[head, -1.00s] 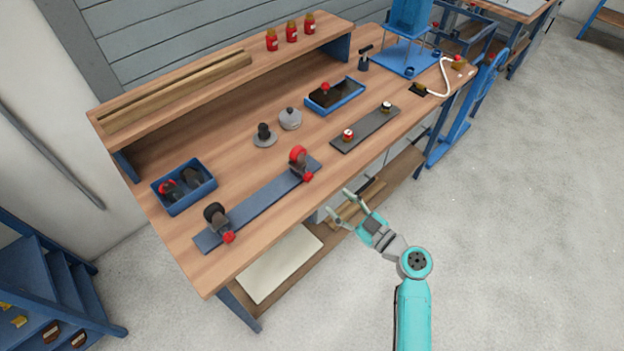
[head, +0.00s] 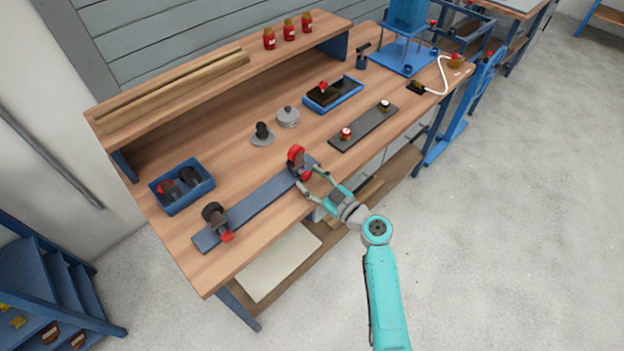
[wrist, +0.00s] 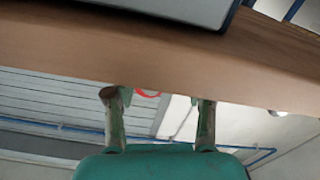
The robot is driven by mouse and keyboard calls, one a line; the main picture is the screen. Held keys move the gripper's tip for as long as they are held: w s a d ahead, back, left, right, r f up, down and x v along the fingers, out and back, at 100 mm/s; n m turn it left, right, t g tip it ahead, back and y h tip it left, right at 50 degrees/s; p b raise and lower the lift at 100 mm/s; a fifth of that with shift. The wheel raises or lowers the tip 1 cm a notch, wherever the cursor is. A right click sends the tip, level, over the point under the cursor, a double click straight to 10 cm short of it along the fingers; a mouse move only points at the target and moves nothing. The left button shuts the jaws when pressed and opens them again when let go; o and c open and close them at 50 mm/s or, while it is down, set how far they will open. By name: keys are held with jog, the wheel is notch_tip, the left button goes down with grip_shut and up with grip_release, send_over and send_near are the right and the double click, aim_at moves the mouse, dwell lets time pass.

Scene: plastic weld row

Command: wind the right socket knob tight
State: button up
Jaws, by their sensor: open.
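A long blue-grey rail (head: 250,207) lies along the front of the bench and carries two sockets. The right socket (head: 296,155) has a red ring on top, and its small red knob (head: 305,175) faces the front edge. The left socket (head: 213,213) is dark, with its own red knob (head: 227,236). My gripper (head: 309,178) is open, its fingertips on either side of the right knob in the head view; contact cannot be told. In the wrist view a red arc (wrist: 147,93) shows between the spread fingers (wrist: 160,98), mostly hidden.
A dark plate (head: 362,130) with two small fittings lies to the right. A grey lidded pot (head: 288,117), a dark-knobbed disc (head: 262,135) and a blue bin (head: 182,187) stand behind the rail. The bench top (head: 240,170) is bare between them.

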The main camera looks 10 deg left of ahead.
grip_shut()
jog(key=m, duration=0.4)
jog(key=shift+m, duration=1.8)
grip_release()
